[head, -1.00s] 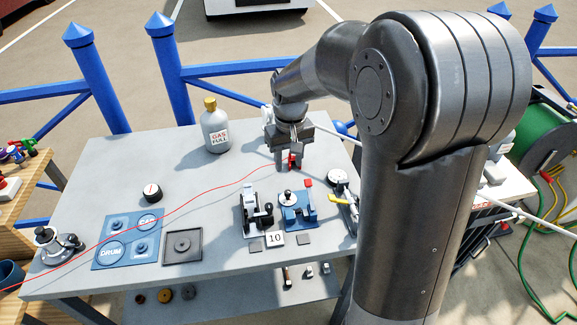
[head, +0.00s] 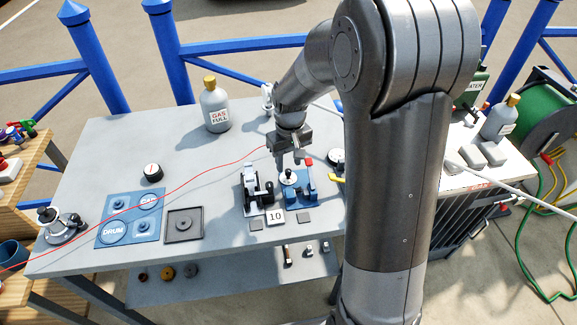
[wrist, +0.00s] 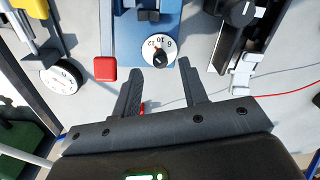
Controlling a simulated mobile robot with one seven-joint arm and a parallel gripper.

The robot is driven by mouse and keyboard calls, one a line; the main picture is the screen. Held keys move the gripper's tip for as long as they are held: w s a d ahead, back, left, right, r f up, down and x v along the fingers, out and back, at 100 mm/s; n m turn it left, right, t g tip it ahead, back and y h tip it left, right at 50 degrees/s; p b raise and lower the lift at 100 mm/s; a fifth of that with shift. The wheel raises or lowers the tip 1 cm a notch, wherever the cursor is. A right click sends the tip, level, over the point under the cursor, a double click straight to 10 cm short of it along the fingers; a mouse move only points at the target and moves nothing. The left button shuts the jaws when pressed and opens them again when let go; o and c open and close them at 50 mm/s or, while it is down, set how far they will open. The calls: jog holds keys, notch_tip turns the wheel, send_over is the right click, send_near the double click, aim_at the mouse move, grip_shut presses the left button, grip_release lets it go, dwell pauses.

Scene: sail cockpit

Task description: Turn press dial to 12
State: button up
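The blue press (head: 302,195) stands near the front right of the grey table. Its white dial (wrist: 160,50) has dark numbers, 6, 10 and 12 among them, and a black knob part; it also shows in the head view (head: 289,178). I cannot tell which number is set. The press has a red-ended lever (wrist: 105,68). My gripper (wrist: 160,68) is open and empty, its two fingers apart on either side of the dial's near edge, with no visible contact. In the head view my gripper (head: 289,162) is just behind and above the dial.
A black press (head: 251,195) stands left of the blue one, a card reading 10 (head: 275,216) in front. Another white dial (wrist: 59,80) with a yellow lever is on the other side. A thin red line crosses the table. The gas bottle (head: 215,108) stands at the back.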

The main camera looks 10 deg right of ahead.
aim_at(288, 174)
jog(key=shift+f, duration=1.45)
jog(key=shift+c, duration=0.3)
grip_shut()
